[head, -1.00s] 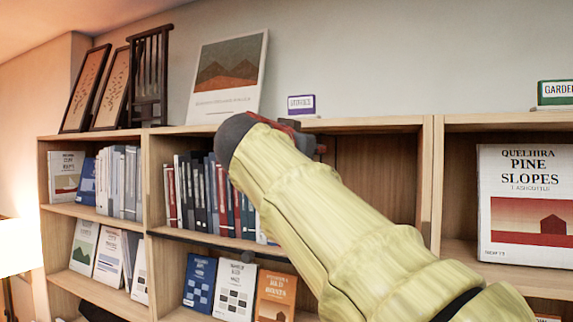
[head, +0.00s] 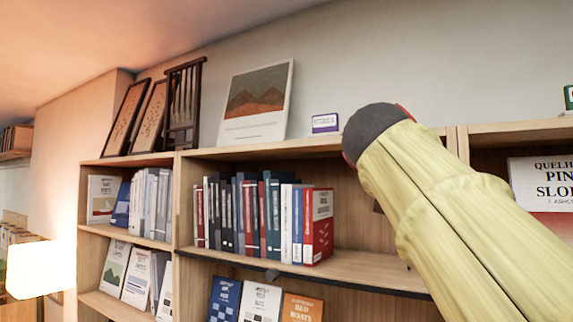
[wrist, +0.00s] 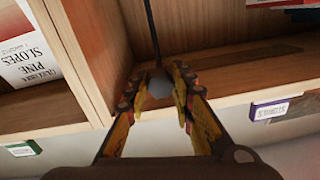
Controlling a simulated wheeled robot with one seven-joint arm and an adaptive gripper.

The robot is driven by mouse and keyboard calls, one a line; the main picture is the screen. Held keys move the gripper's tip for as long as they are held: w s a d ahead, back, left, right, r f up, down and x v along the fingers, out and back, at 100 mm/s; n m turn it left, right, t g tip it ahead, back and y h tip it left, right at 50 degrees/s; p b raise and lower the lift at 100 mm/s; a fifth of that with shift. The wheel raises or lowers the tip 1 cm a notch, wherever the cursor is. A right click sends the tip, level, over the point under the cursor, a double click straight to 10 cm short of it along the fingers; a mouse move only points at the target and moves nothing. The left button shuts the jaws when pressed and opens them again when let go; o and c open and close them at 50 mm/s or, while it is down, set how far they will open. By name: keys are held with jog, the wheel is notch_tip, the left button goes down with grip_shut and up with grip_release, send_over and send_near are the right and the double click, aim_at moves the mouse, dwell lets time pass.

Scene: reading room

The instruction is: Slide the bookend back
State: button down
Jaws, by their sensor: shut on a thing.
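In the wrist view, the bookend shows as a grey rounded knob (wrist: 160,86) with a thin dark rod running from it into the shelf bay. My gripper (wrist: 168,84) is closed around the knob at the bay's front edge, near the upright divider. In the head view, my arm covers my gripper and most or all of the bookend. The row of upright books (head: 262,218) stands on the shelf to the left of my arm and ends with a red book (head: 318,226). The shelf to the right of that book is bare.
A purple label (head: 325,123) and a picture panel (head: 255,103) stand on the case top. The upright divider (wrist: 88,50) is close beside my gripper. The Pine Slopes book (head: 540,183) stands in the bay to the right.

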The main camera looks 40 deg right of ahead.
jog(key=c, duration=1.6)
grip_release()
jog(key=shift+s, duration=0.1)
jog(key=shift+o, duration=0.5)
jog(key=v, duration=1.2)
